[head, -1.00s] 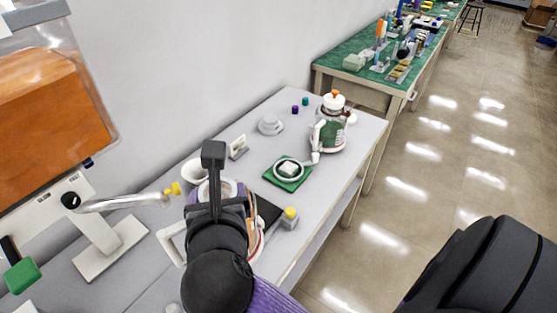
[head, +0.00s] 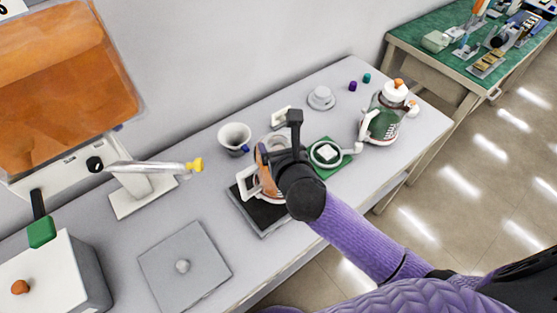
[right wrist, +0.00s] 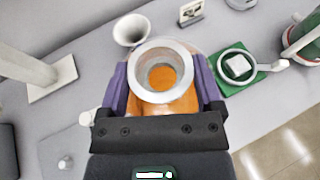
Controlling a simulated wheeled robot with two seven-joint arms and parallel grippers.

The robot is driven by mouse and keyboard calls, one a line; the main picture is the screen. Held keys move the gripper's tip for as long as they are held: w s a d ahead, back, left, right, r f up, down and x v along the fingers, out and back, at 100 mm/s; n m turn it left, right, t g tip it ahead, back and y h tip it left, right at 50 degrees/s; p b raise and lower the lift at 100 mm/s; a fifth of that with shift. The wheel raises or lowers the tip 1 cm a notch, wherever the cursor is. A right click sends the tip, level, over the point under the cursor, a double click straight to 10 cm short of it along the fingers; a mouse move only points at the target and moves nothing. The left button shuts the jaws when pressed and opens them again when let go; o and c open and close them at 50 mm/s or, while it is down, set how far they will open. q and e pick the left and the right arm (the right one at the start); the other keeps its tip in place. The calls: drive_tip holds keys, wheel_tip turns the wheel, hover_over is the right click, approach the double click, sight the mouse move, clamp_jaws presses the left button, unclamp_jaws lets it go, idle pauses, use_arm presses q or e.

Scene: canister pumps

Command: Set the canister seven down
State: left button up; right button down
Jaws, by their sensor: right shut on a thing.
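My right gripper (head: 284,160) is shut on a canister (head: 262,180) with orange contents and a white handle; my arm hides part of it in the head view. In the right wrist view the canister's open round white mouth (right wrist: 164,72) shows between the purple fingers, with orange inside. It appears upright, over or on a dark square pad (head: 272,224); I cannot tell whether it touches. No number shows on it. A second canister (head: 383,118), with green contents and an orange-tipped top, stands at the table's far right. My left gripper is out of view.
A white funnel-like cup (head: 234,137) stands behind the canister. A green square base (head: 323,171) with a white ring lies to its right. A yellow-tipped spout (head: 150,168) reaches in from the left. A grey plate with a knob (head: 186,265) lies at front left.

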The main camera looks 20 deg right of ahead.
wheel_tip(320, 180, down, 2)
drive_tip(key=shift+f+b, duration=0.2)
drive_tip(key=shift+b, duration=0.25)
drive_tip(key=shift+f, duration=0.2)
drive_tip(key=shift+r, duration=0.15)
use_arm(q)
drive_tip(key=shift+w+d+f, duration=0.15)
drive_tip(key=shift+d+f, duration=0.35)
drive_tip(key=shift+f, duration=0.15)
use_arm(e)
unclamp_jaws()
drive_tip(key=shift+s+r, duration=0.1)
use_arm(q)
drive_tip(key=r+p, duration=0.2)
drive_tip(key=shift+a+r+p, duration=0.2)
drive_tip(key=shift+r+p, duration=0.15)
drive_tip(key=shift+p, duration=0.05)
use_arm(e)
drive_tip(key=v, duration=1.1)
drive_tip(key=shift+s, duration=0.35)
